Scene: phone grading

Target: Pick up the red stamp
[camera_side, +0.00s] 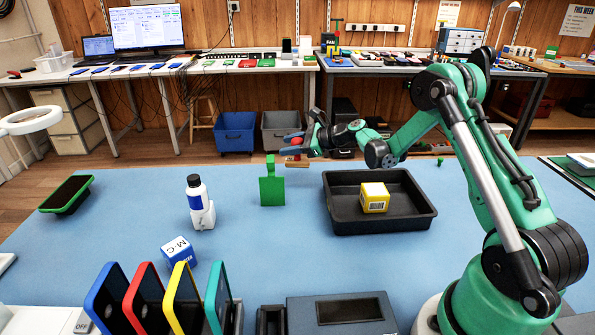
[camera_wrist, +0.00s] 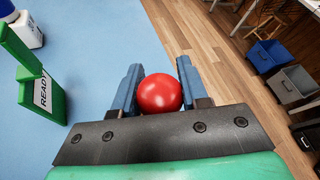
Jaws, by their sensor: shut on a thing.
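The red stamp (camera_wrist: 160,93) shows in the wrist view as a round red knob between the two blue fingers. My gripper (camera_wrist: 160,86) is shut on it. In the side view my gripper (camera_side: 311,134) is over the far edge of the blue mat. There the stamp's red part (camera_side: 296,141) and a light wooden part (camera_side: 297,162) show at the fingers. I cannot tell clearly whether its base touches the surface.
A green READY stamp (camera_side: 272,188) stands nearby. A black tray (camera_side: 336,222) holds a yellow box (camera_side: 374,198). Several coloured phones fill the front left.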

